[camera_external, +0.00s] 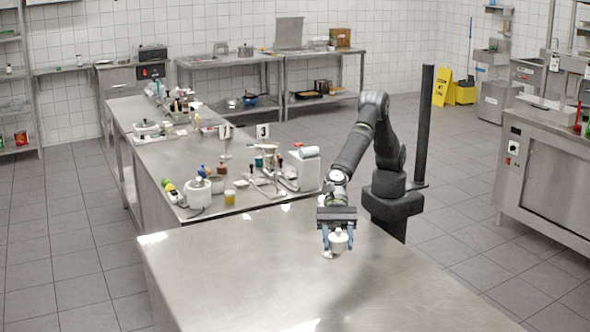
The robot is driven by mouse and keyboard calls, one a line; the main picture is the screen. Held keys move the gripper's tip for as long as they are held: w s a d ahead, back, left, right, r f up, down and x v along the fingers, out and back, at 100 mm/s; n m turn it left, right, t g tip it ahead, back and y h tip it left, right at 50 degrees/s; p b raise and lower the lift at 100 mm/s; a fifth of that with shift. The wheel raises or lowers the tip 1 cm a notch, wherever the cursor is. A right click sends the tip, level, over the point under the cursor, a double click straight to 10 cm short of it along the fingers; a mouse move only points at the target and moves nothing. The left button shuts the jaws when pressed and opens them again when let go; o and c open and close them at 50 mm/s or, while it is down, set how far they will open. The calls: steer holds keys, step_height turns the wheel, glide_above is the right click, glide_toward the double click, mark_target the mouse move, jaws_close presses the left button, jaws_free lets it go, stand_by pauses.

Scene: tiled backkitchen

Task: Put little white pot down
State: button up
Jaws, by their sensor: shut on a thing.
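The little white pot (338,241) is at the lower end of my arm, over the near steel table (230,275). My gripper (337,236) points down with its fingers on both sides of the pot and is shut on it. The pot looks upright. I cannot tell from this view whether its base touches the table top or hangs just above it. A small pale patch (327,254) shows at the pot's lower left; I cannot tell whether it is an object or a reflection.
The near table is otherwise bare, with free room around the pot. Behind it, a long counter holds a white appliance (197,193), a yellow cup (230,197), bottles and a white box-shaped machine (303,170). A dark post (425,125) stands behind my arm.

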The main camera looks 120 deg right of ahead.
steer(key=n+g, duration=0.1)
glide_above(368, 300)
steer(key=shift+y, duration=0.3)
step_height(368, 300, down, 15)
steer(key=shift+r, duration=0.1)
stand_by(0.5)
steer(key=o, duration=1.5)
steer(key=shift+f, duration=0.25)
steer(key=shift+r, duration=0.1)
steer(key=shift+d+r, duration=0.15)
steer(key=shift+d, duration=0.05)
steer(key=v, duration=1.1)
steer(key=shift+s+d+r, duration=0.1)
steer(key=shift+d, duration=0.25)
steer(key=shift+a, duration=0.15)
